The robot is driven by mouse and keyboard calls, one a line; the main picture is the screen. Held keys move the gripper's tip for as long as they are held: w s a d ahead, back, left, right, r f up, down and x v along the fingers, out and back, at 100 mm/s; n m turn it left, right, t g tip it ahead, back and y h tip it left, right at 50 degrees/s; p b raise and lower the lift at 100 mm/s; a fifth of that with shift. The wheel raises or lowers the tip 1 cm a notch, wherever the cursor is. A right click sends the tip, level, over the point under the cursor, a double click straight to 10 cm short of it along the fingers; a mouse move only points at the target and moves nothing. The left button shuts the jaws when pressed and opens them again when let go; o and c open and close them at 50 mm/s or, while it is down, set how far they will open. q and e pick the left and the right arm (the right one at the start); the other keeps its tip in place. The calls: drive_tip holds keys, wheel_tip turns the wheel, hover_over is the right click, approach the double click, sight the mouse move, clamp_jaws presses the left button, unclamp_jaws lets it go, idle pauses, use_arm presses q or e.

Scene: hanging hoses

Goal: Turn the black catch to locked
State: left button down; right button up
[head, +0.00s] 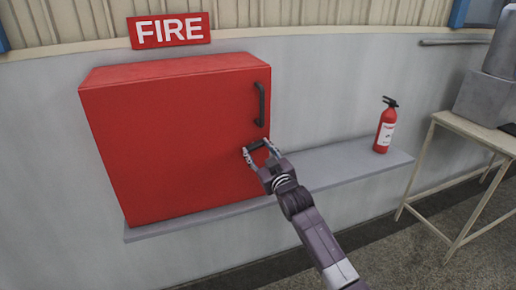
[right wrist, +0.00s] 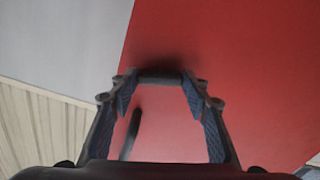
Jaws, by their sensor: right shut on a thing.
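The black catch (head: 257,146) is a short dark bar on the front of the red cabinet (head: 170,140), low near its right edge and below the door handle. It lies roughly crosswise, slightly tilted in the head view. My right gripper (head: 259,151) is at the cabinet front with one finger at each end of the catch, shut on it. In the right wrist view the catch (right wrist: 160,77) spans between the two fingertips of my right gripper (right wrist: 160,82), against the red door. Its ends are partly hidden by the fingers. My left gripper is not in view.
A dark vertical handle (head: 261,104) is on the door above the catch; it also shows in the right wrist view (right wrist: 130,135). The cabinet stands on a grey ledge (head: 330,178). A red extinguisher (head: 385,128) stands on the ledge, right. A table (head: 470,137) is at far right.

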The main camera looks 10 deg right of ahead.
drive_tip(key=shift+m+p, duration=0.4)
drive_tip(key=shift+m, duration=1.2)
drive_tip(key=o, duration=1.2)
drive_tip(key=shift+c, duration=0.2)
drive_tip(key=shift+s, duration=0.1)
drive_tip(key=s+d, duration=0.1)
drive_tip(key=s, duration=1)
drive_tip(key=shift+s+d, duration=0.35)
drive_tip(key=shift+s, duration=0.05)
